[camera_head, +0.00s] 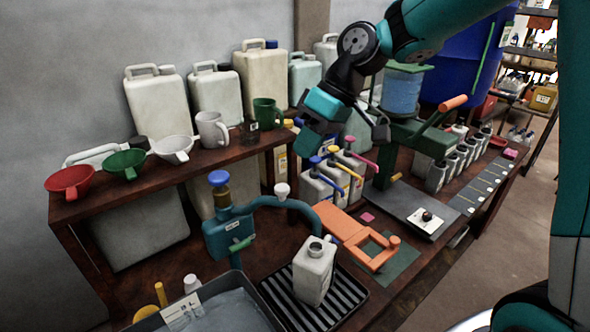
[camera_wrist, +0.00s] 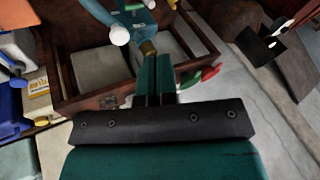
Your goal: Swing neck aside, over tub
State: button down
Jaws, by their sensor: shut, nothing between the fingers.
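The neck (camera_head: 265,204) is a curved teal pipe on a teal pump body (camera_head: 228,240) with a brass collar and blue top knob. A white knob (camera_head: 282,190) stands on its middle. Its free end hangs above the open mouth of a pale jug (camera_head: 314,272), right of the pump. The grey tub (camera_head: 222,312) is at the lower front, partly cut off. My gripper (camera_head: 308,143) is above and behind the neck, apart from it. Its fingers (camera_wrist: 153,72) are shut and empty in the wrist view, where the white knob (camera_wrist: 120,35) and neck (camera_wrist: 97,10) show beyond them.
A raised wooden shelf (camera_head: 165,168) with funnels and mugs stands behind the pump. Small pump bottles (camera_head: 322,185) stand below my gripper. An orange frame (camera_head: 350,232) lies right of the jug, which stands on a black ribbed tray (camera_head: 278,297).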

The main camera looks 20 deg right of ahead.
jog(key=w+d+f+y, duration=0.1)
jog(key=w+d+f, duration=0.3)
jog(key=w+d, duration=0.6)
jog(key=shift+d+t+p, duration=0.15)
jog(key=shift+t+p, duration=0.15)
jog(key=shift+p, duration=0.15)
jog(key=shift+f, duration=0.1)
jog(key=s+a+f+p, duration=0.1)
jog(key=a+f+p, duration=0.4)
jog(key=a+f, duration=0.3)
jog(key=shift+s+a+p, duration=0.3)
jog(key=shift+s+a, duration=0.1)
jog(key=shift+a, duration=0.3)
